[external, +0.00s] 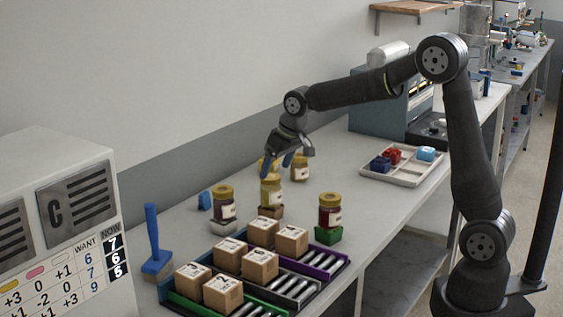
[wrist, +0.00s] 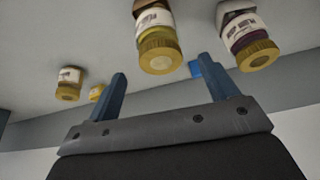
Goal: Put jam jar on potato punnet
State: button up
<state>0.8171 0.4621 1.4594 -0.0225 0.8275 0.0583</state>
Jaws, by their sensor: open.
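Several gold-lidded jars stand on the table; I cannot tell which is the jam jar. A dark jar (external: 223,205) sits on a pale punnet (external: 224,227), a yellow jar (external: 271,191) on a brown punnet (external: 270,212), and a red jar (external: 330,212) on a green punnet (external: 328,235). Another jar (external: 300,168) stands behind them, with no punnet visible under it. I cannot tell which punnet is the potato one. My gripper (external: 279,164) is open near the yellow jar and the rear jar. In the wrist view nothing is between its blue fingers (wrist: 161,66).
Several cartons (external: 260,265) sit on roller lanes in front. A blue-handled brush (external: 154,245) stands at the left. A small blue item (external: 204,200) lies beside the dark jar. A white tray (external: 402,166) with colored pieces is at the right. The table between tray and jars is clear.

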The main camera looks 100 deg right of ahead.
aim_at(269, 175)
jog(key=shift+v, duration=2.35)
jog(key=shift+f, duration=0.1)
jog(key=x, duration=1.2)
jog(key=shift+f, duration=0.35)
notch_tip(269, 175, up, 3)
jog(key=shift+r, duration=0.55)
jog(key=shift+f, duration=0.15)
